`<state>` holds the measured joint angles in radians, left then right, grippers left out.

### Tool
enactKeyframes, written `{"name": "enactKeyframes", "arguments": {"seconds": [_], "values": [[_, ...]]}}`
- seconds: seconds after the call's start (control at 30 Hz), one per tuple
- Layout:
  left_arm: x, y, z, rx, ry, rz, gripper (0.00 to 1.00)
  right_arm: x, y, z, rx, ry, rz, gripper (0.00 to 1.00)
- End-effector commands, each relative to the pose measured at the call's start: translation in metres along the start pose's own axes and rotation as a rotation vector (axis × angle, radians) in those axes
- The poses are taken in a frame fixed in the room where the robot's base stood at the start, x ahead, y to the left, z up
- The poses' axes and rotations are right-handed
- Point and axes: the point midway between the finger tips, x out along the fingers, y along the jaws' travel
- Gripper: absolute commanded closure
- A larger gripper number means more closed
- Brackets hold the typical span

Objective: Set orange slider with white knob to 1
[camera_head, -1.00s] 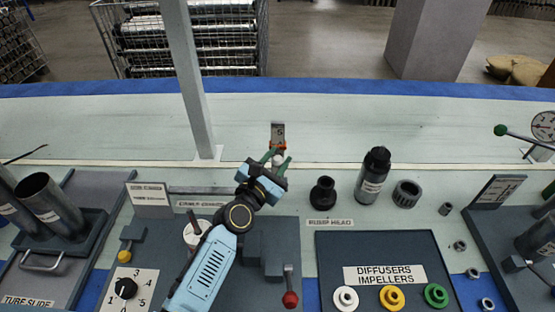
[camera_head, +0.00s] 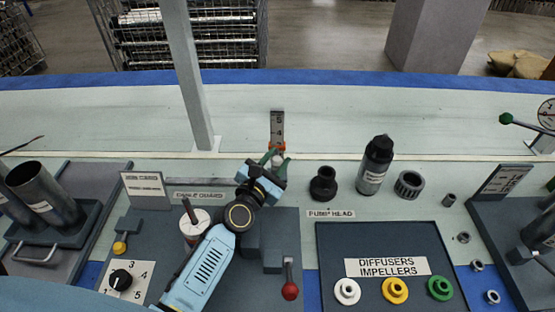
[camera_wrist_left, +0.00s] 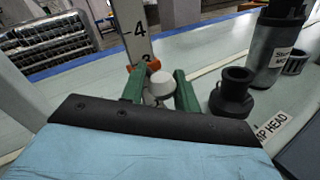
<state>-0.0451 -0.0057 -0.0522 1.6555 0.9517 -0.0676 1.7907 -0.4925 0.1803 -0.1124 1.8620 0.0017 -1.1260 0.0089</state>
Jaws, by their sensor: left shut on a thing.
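The orange slider (camera_wrist_left: 146,66) sits on an upright grey scale plate with numbers (camera_wrist_left: 133,22). In the wrist view a 4 shows above the slider and part of another number, which looks like a 3, shows right at it. In the head view the scale (camera_head: 277,124) shows 5 and 4 above the orange slider (camera_head: 280,149). The white knob (camera_wrist_left: 160,86) points toward me. My left gripper (camera_head: 274,161) is shut on the knob, with its green fingers on either side. The lower scale is hidden behind the gripper. My right gripper is not in view.
A red-knobbed lever (camera_head: 289,290) and a panel of coloured rings (camera_head: 395,290) are nearer me.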

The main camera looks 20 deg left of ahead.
Motion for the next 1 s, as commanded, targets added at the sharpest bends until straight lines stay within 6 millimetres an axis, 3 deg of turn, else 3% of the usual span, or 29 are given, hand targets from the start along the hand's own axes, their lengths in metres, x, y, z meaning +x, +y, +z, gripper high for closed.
{"name": "enactKeyframes", "arguments": {"seconds": [0.03, 0.17, 0.47, 0.8, 1.0], "values": [[0.0, -0.007, 0.001, -0.008, 0.0, -0.017, 0.68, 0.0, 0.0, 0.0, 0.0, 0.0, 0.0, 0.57], [0.0, -0.006, 0.001, -0.007, 0.0, -0.014, 0.53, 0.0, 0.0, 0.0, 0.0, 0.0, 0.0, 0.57], [-0.004, -0.003, 0.001, -0.003, 0.0, -0.008, 0.53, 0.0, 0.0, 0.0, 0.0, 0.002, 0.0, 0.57], [-0.055, -0.004, 0.001, -0.004, 0.001, -0.013, 0.53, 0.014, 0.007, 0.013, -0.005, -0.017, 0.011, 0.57], [-0.073, -0.005, 0.001, -0.005, 0.001, -0.013, 0.53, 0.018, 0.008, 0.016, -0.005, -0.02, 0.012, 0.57]]}}
